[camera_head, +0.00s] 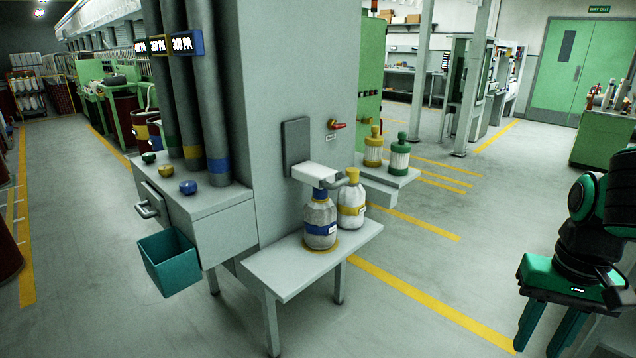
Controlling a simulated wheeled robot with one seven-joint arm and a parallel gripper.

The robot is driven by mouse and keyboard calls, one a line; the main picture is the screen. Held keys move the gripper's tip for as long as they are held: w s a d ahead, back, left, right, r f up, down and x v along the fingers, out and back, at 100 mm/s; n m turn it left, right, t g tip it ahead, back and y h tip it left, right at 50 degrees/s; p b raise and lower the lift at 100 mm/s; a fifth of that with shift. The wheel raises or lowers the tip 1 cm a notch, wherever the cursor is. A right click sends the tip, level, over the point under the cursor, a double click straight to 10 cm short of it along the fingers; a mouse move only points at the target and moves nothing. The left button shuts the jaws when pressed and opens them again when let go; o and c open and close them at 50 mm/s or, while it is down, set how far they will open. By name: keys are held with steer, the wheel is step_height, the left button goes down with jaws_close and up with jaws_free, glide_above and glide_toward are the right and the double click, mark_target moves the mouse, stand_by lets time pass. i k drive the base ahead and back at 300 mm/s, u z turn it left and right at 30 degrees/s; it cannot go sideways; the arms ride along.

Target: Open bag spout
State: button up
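A greyish-white bag (320,228) with a blue band at its neck and another near its middle stands upright on a small white table. A pale block with a spout (317,173) juts from the grey cabinet just above it. A second white bag (351,217) with a yellow neck and band stands behind it to the right. Whether either bag's spout is open or shut cannot be told. My gripper (541,340) is at the lower right, well away from the bags, fingers pointing down and apart, with nothing seen between them. The picture edge cuts off its lower end.
The white table (290,283) stands against the grey cabinet (280,80). A red-handled valve (337,125) is on the cabinet. Two banded canisters (399,155) stand on a shelf behind. A teal bin (169,262) hangs at left. Floor between table and gripper is clear.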

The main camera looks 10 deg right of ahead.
mark_target(319, 176)
steer(key=u, duration=0.1)
steer(key=i, duration=1)
steer(key=z, duration=0.05)
